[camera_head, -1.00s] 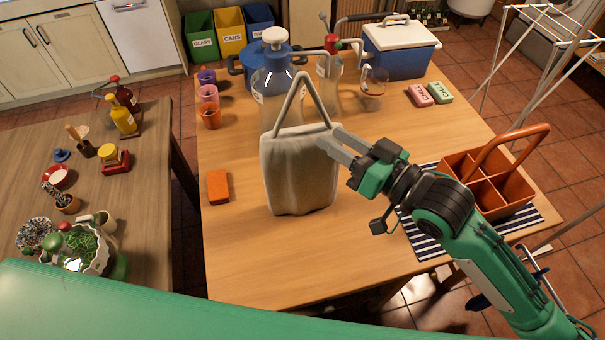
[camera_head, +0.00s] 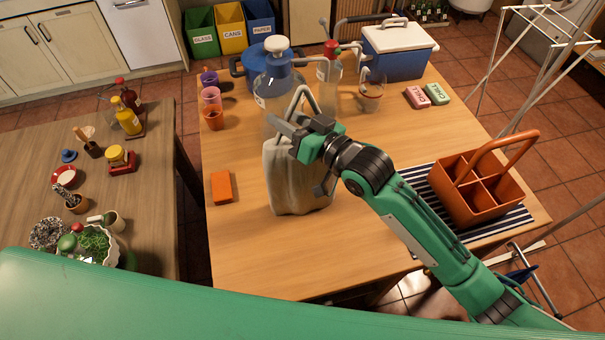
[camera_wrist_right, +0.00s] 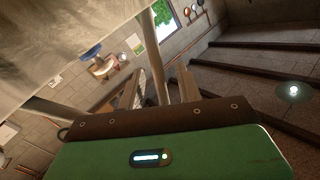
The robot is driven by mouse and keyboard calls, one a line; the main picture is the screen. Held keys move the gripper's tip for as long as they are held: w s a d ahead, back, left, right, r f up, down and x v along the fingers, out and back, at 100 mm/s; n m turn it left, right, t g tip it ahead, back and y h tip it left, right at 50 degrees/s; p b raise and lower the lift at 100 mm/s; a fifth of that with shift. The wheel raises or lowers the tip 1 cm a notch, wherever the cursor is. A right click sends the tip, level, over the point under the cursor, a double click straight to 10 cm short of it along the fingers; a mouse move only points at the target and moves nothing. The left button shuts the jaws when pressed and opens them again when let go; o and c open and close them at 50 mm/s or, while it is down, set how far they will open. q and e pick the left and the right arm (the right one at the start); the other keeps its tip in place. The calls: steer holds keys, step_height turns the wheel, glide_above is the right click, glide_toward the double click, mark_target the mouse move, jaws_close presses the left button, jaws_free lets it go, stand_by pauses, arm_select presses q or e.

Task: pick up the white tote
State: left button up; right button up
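The white tote (camera_head: 292,190), a greyish cloth bag with a raised handle loop, stands upright on the wooden table. My right gripper (camera_head: 280,127) reaches across the tote's top at the handle and hides part of both. In the right wrist view the tote (camera_wrist_right: 60,45) fills the upper left. There the two fingers of the right gripper (camera_wrist_right: 158,88) stand apart, with a pale strap (camera_wrist_right: 150,45) showing between them. Whether a finger touches the strap is unclear. My left gripper is not in view.
A large clear jug (camera_head: 277,85) stands close behind the tote, with a blue pot (camera_head: 243,75) farther back. An orange block (camera_head: 221,187) lies left of it. An orange caddy (camera_head: 500,205) stands on a striped mat (camera_head: 430,250) at right. The front table area is clear.

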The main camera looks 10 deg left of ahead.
steer(key=shift+c, duration=0.2)
jaws_close()
stand_by(1.3)
